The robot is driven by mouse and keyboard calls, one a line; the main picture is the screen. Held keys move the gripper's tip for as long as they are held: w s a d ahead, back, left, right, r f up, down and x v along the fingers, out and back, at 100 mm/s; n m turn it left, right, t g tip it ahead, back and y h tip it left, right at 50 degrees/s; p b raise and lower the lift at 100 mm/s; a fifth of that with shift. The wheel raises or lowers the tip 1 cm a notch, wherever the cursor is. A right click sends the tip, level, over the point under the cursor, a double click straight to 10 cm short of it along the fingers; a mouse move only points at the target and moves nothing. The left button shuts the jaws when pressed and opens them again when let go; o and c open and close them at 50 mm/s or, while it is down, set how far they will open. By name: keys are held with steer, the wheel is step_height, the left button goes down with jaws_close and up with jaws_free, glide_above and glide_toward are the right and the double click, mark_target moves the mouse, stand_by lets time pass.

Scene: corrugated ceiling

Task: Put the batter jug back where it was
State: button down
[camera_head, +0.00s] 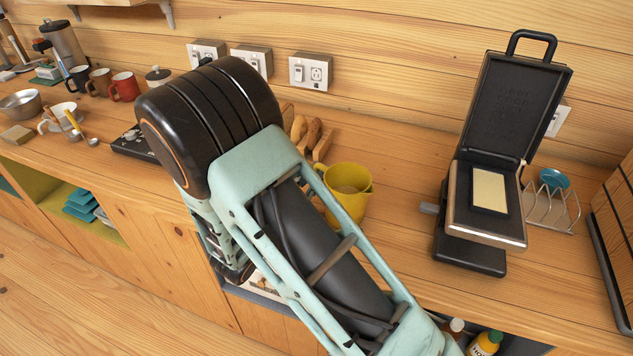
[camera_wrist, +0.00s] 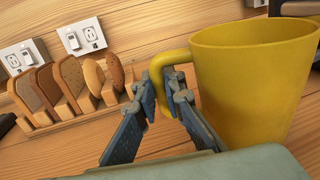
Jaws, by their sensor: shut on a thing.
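The yellow batter jug (camera_head: 347,190) is upright at the counter, partly behind my arm in the head view. It fills the right of the wrist view (camera_wrist: 252,85), with its handle toward my gripper. My gripper (camera_wrist: 166,82) is shut on the jug's handle, with one finger on each side of it. The gripper is hidden behind my arm in the head view. I cannot tell whether the jug's base touches the counter.
An open waffle iron (camera_head: 490,190) with pale batter on its plate stands to the right. A bread rack (camera_wrist: 75,118) with several slices is left of the jug. Mugs (camera_head: 125,87) stand at the far left. Counter between jug and iron is clear.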

steer(key=shift+f, duration=0.25)
steer(key=shift+f, duration=0.15)
steer(key=c, duration=2)
jaws_free()
steer(key=shift+s+a, duration=0.1)
steer(key=b+v, duration=0.1)
steer(key=v, duration=1)
steer(key=shift+s+a, duration=0.15)
steer(key=shift+s, duration=0.2)
